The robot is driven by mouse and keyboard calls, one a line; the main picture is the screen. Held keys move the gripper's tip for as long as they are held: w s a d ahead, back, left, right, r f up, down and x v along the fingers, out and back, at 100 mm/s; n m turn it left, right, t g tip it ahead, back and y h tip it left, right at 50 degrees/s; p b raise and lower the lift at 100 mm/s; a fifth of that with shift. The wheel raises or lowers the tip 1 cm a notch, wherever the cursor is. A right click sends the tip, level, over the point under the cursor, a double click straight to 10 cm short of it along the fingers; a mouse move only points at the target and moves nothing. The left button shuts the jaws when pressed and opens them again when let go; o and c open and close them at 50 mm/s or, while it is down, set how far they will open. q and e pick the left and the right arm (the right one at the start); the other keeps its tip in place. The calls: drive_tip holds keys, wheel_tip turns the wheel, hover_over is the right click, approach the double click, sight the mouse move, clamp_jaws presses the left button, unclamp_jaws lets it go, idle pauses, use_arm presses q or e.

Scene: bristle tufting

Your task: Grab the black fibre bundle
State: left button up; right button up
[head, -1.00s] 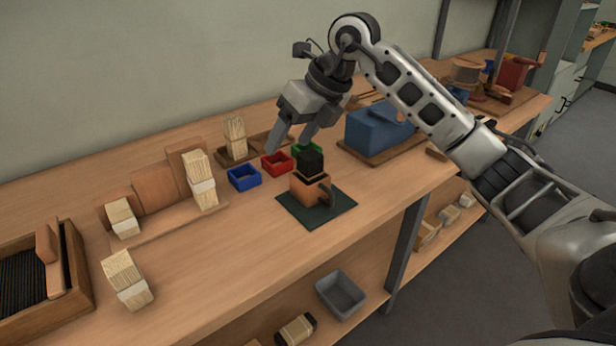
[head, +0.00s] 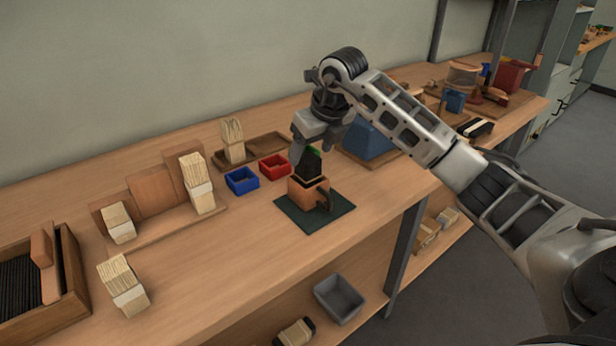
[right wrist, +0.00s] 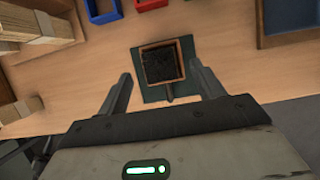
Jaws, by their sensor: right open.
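The black fibre bundle (head: 309,166) stands upright in a small wooden holder (head: 306,191) with a dark curved handle. The holder sits on a dark green mat (head: 332,216). In the right wrist view, the bundle (right wrist: 161,65) shows from above as a dark square framed by the holder's rim. My right gripper (head: 311,156) is open and low over the bundle. In the right wrist view, its fingers (right wrist: 161,74) appear on either side of the holder with gaps. Contact with the bundle is not visible. My left gripper is not in view.
A large blue box (head: 368,142) stands behind right. Pale bundles (head: 199,184) stand farther left. The bench front is mostly clear.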

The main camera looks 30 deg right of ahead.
sight(310, 158)
drive_tip(key=x, duration=0.4)
drive_tip(key=shift+f, duration=0.35)
drive_tip(key=shift+c, duration=0.4)
drive_tip(key=c, duration=1)
